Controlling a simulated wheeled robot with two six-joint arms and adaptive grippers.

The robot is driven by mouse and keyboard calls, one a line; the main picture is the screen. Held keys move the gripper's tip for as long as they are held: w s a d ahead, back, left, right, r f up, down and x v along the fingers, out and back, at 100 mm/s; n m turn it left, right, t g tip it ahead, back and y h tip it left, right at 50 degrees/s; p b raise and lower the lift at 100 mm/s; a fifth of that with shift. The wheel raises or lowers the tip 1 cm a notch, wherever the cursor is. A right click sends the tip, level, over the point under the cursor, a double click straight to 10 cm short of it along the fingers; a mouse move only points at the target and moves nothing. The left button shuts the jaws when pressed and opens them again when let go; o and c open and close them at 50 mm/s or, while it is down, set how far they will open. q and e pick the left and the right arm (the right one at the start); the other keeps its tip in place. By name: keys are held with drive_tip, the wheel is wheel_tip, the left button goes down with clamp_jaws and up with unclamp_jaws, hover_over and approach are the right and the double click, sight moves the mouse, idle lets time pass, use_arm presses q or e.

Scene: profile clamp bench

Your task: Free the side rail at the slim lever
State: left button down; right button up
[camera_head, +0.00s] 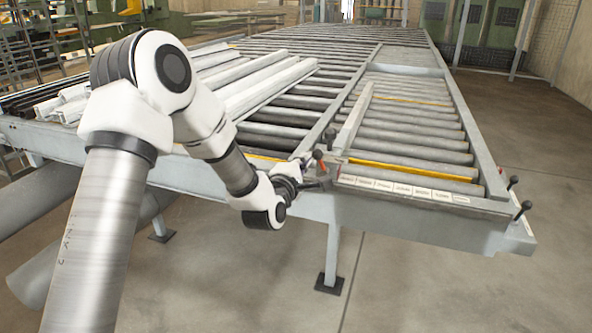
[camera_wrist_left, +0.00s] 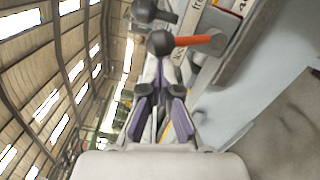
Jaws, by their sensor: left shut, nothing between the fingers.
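A pale side rail (camera_head: 354,117) stands lengthwise on the rollers, its near end by the front beam. At that corner are a red-handled lever (camera_head: 318,156) and a black-knobbed lever (camera_head: 330,135). In the left wrist view, a black ball knob (camera_wrist_left: 160,42) is just beyond the fingertips, with an orange handle (camera_wrist_left: 196,41) beside it and another dark knob (camera_wrist_left: 143,10) behind. I cannot tell for certain which lever is the slim one. My left gripper (camera_head: 319,183) is shut and empty, close below these levers; its fingers (camera_wrist_left: 160,92) point toward the knob. Contact is unclear.
Two more black-knobbed levers (camera_head: 512,181) (camera_head: 525,207) stand at the front right corner. A labelled strip (camera_head: 400,190) lies along the front beam. Several pale profiles (camera_head: 265,85) lie on the rollers at left. The floor in front is open.

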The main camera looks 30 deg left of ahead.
sight(320, 156)
use_arm(q)
drive_tip(key=d+m+b, duration=0.1)
drive_tip(key=w+d+m, duration=0.1)
drive_tip(key=m, duration=0.1)
drive_tip(key=shift+r+m+b, duration=0.2)
drive_tip(key=shift+m+b, duration=0.1)
drive_tip(key=shift+b, duration=0.1)
drive_tip(key=shift+d+r+m+b, duration=0.15)
drive_tip(key=shift+d+m+b, duration=0.15)
drive_tip(key=shift+d, duration=0.3)
drive_tip(key=shift+r, duration=0.1)
